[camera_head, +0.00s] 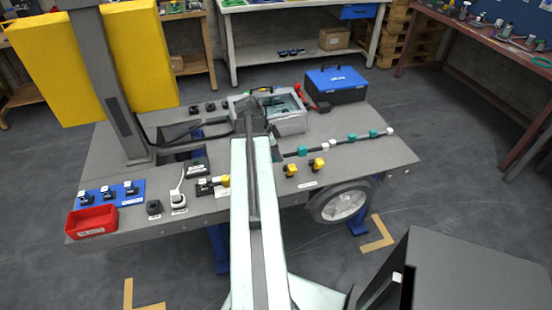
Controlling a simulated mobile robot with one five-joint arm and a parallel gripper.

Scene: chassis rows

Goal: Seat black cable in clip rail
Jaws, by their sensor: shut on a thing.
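The clip rail (340,142) runs slantwise along the right part of the grey chassis deck, with teal and white clips spaced along a dark line. I cannot tell whether that dark line is bare rail or holds cable. The black cable (165,141) curves over the deck from near the grey post toward my gripper (248,120). My gripper is at the far end of my pale arm, left of the rail and in front of the grey bin. It is shut on the black cable; its fingertips and the gripped part are mostly hidden by my own arm.
A grey bin (292,124) and a blue toolbox (336,86) stand at the deck's back. A red tray (92,222), small connectors and yellow-topped parts (317,165) line the front.

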